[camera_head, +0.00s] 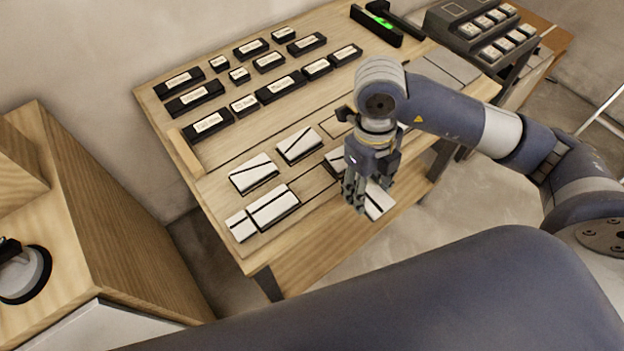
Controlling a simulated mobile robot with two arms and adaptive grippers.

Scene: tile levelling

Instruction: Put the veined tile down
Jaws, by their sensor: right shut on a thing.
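My right gripper (356,202) is over the front part of the wooden workbench (320,235), pointing down. It is shut on the veined tile (379,202), a white tile with a dark line, partly hidden behind the fingers. The tile is low over the bench near its front edge; I cannot tell whether it touches the surface. Other white tiles with dark lines lie on the bench to the left, including one at the back (298,146), one in the middle (253,173) and a pair in front (272,207). Another tile (335,158) is partly hidden by the gripper. My left gripper is not in view.
Several dark blocks with white labelled tops (281,88) stand in rows at the back. A wooden strip (186,154) lies at the left edge. A black level with a green light (377,24) and a tilted rack (480,28) are at the back right.

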